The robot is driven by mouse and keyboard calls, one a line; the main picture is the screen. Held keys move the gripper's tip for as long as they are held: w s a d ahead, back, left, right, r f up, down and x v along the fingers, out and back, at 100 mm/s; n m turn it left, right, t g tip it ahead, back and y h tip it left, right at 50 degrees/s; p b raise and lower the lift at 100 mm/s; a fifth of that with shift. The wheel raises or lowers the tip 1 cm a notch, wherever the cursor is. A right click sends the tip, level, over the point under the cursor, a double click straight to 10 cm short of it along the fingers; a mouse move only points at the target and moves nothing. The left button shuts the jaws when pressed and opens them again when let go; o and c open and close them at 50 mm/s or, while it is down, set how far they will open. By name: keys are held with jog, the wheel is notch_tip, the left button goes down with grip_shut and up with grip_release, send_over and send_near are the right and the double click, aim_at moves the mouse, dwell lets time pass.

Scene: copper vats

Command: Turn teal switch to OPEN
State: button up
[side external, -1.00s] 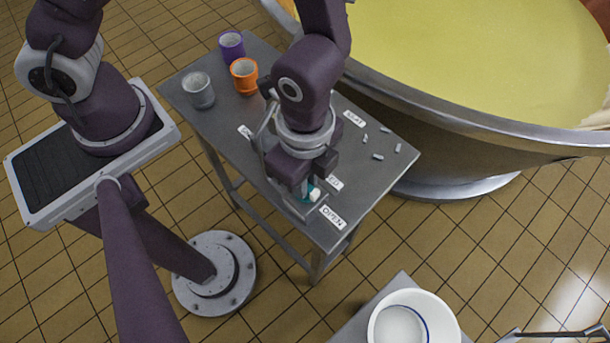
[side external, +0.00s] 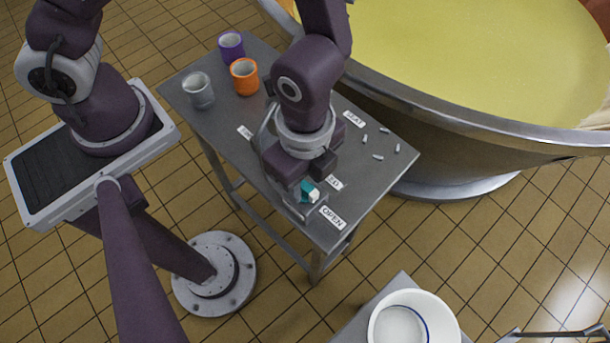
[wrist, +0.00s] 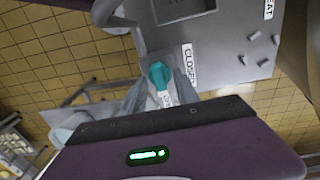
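The teal switch (side external: 307,187) is on the grey metal table, with a white end pointing to the lower right. It also shows in the wrist view (wrist: 159,74). An OPEN label (side external: 332,217) lies at its lower right, and a CLOSED label (side external: 334,183), partly covered in the side view, reads clearly in the wrist view (wrist: 188,64). My gripper (wrist: 158,98) is over the switch, with its grey fingers apart on either side and gaps visible. Any contact is hard to tell.
A grey cup (side external: 199,91), an orange cup (side external: 244,77) and a purple cup (side external: 231,47) stand at the table's far left. Several small grey pieces (side external: 378,156) lie at the right. A large vat (side external: 440,105) of yellow liquid rises behind the table.

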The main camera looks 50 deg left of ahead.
aim_at(305, 185)
notch_tip(305, 185, up, 7)
jog(key=shift+r, duration=0.1)
dwell(0.4)
jog(key=w+a+r+n+t, duration=0.25)
jog(key=a+r+n, duration=0.25)
jog(key=a+r, duration=0.25)
jog(key=s+a+r+n+t, duration=0.3)
jog(key=s+a+r+n, duration=0.3)
jog(key=a+r+n, duration=0.4)
jog(key=shift+s+a+n, duration=0.2)
jog(key=shift+a+n, duration=0.9)
jog(key=shift+a, duration=0.15)
